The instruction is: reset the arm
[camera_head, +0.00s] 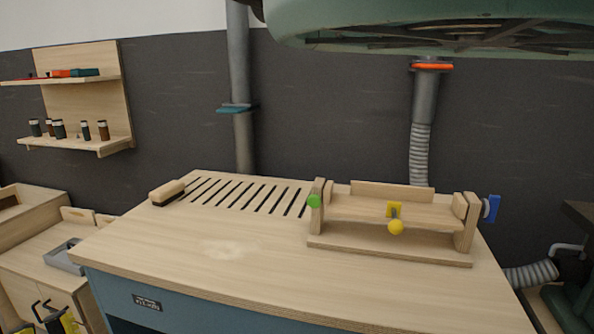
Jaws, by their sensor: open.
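My gripper is not in view, and no part of my arm can be made out for sure. A wooden workbench (250,265) with a blue-grey front fills the middle. On its right stands a wooden fixture (385,244) with a green knob (313,201) on the left, a yellow knob (396,227) in front and a blue handle (491,208) on the right.
A large green body (430,22) hangs across the upper right. A wooden block (167,192) lies beside the bench's slots. A wall shelf (80,100) holds small jars. Pipes (241,100) run up the dark wall. The bench's front left is clear.

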